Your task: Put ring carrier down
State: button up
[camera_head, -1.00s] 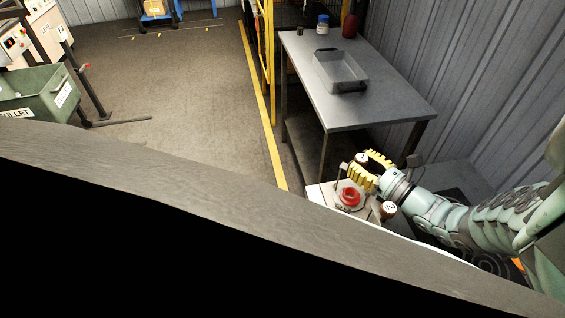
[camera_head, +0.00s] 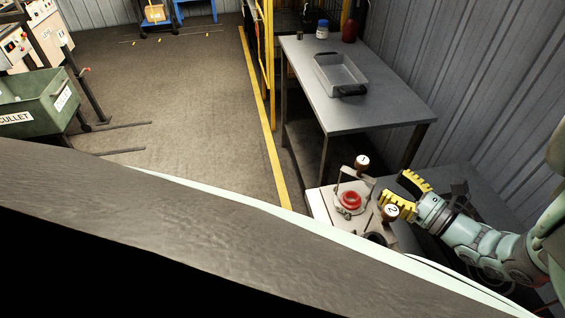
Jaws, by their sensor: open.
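A red ring (camera_head: 351,200) sits on a pale round seat on the light block (camera_head: 322,205) at lower right. A thin grey metal piece (camera_head: 352,174) stands behind it; I cannot tell whether this is the ring carrier. Another marked 2 (camera_head: 391,212) is nearer, just in front of my lower finger. My gripper (camera_head: 402,190) has yellow ribbed fingers, spread open with nothing visible between them. It is right of the red ring and apart from it. Part of the block's front is hidden by the foreground edge.
A grey table (camera_head: 390,108) behind holds a grey tray (camera_head: 341,72), a blue-and-white jar (camera_head: 322,29) and a dark red bottle (camera_head: 350,29). A green cullet bin (camera_head: 40,100) stands at left. Open floor (camera_head: 170,90) lies between, with a yellow line (camera_head: 262,110).

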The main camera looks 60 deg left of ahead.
jog(key=d, duration=0.3)
jog(key=shift+w+d+b, duration=0.2)
jog(key=shift+d+b, duration=0.1)
jog(key=shift+b, duration=0.1)
